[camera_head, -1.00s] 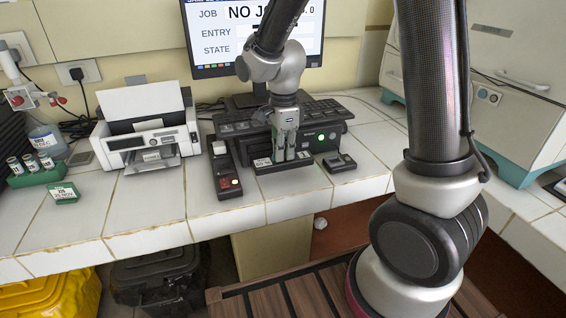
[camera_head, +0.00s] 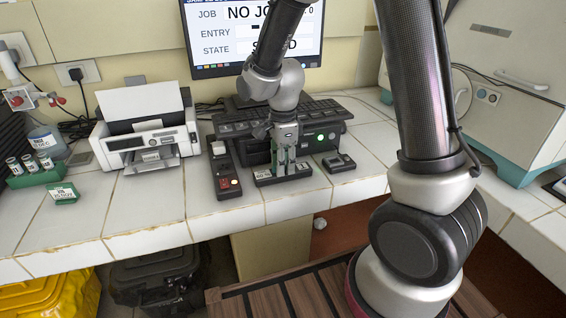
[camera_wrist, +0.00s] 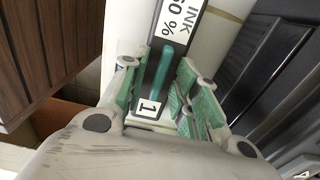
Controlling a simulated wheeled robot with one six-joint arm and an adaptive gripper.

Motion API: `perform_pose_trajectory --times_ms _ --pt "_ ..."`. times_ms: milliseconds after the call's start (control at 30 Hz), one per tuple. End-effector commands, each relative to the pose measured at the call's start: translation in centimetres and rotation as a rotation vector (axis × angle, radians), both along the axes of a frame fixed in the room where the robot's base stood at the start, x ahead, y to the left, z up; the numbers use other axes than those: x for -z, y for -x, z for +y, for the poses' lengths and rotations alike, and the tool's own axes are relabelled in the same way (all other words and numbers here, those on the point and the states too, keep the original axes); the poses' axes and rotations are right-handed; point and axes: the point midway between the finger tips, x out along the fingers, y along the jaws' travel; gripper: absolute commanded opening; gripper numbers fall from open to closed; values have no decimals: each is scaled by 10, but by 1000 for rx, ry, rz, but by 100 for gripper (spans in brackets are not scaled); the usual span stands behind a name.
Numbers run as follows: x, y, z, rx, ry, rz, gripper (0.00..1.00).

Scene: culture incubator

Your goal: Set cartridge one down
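Cartridge one (camera_wrist: 162,75) is a long black block with a green stripe, a white "INK 60 %" label and a "1" label. In the wrist view it lies between the green-padded fingers of my gripper (camera_wrist: 160,95), which look closed about its sides. In the head view, my gripper (camera_head: 286,170) points down at the counter in front of the black device, with cartridge one (camera_head: 265,177) crosswise at its fingertips. The cartridge is at or just above the tiles; contact below is hidden.
The black device (camera_head: 318,142) with a green light stands behind the gripper. A switch box (camera_head: 228,184) is close on the left and a small dark block (camera_head: 339,163) on the right. A printer (camera_head: 150,138) stands further left. The white-tiled counter (camera_head: 300,203) is bare in front.

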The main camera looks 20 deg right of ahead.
Motion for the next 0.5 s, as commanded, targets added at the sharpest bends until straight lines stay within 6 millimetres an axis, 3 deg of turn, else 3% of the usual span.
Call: perform_pose_trajectory --times_ms 233,500 --pt "-17 -1 0 0 -2 -5 30" --pt "-78 -1 0 0 -2 -6 30"
